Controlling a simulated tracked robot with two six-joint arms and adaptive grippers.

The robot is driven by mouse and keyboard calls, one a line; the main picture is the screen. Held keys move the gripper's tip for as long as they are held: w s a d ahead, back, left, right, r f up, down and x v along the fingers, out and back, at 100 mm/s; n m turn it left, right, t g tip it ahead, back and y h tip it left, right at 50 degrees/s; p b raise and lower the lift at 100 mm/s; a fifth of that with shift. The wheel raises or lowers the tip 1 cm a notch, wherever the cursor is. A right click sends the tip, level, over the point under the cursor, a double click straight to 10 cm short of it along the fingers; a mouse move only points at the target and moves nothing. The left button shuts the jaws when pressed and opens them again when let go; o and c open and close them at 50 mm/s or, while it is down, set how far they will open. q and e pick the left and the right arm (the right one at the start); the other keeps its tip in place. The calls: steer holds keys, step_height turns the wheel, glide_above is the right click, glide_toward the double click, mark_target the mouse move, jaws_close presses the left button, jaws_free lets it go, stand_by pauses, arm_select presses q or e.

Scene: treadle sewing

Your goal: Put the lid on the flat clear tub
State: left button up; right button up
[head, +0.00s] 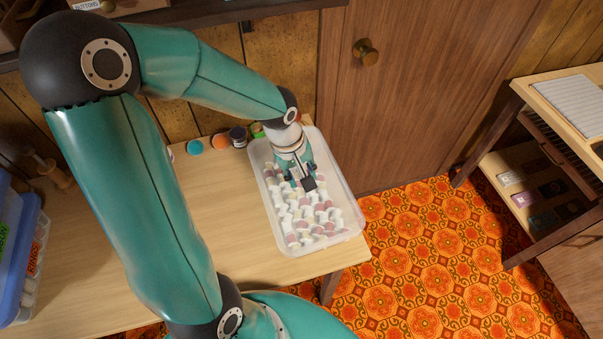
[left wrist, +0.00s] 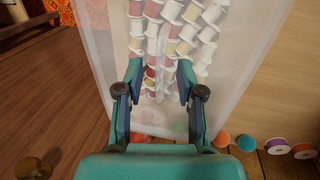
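The flat clear tub (head: 267,200) stands at the right end of the wooden table, full of white, pink and red thread spools (head: 312,218). In the left wrist view its translucent wall (left wrist: 235,75) shows beside the spools (left wrist: 165,40). I cannot make out a separate lid, nor tell whether a clear one lies on the tub. My left gripper (head: 299,181) points down over the far half of the tub. Its fingers (left wrist: 160,70) are apart with nothing visibly held; contact with the tub is unclear. My right gripper is not in view.
Small coloured spools and jars (head: 221,141) line the table's back edge. A blue bin (head: 22,262) stands at the left. A brown door (head: 415,90) is behind the tub, and a shelf unit (head: 535,170) stands right. The table (head: 215,205) is bare left of the tub.

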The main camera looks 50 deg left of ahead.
arm_select(q)
step_height(320, 180, up, 12)
steer(key=s+a, duration=0.1)
steer(key=s, duration=0.1)
steer(key=shift+f, duration=0.15)
steer(key=shift+s, duration=0.1)
stand_by(0.7)
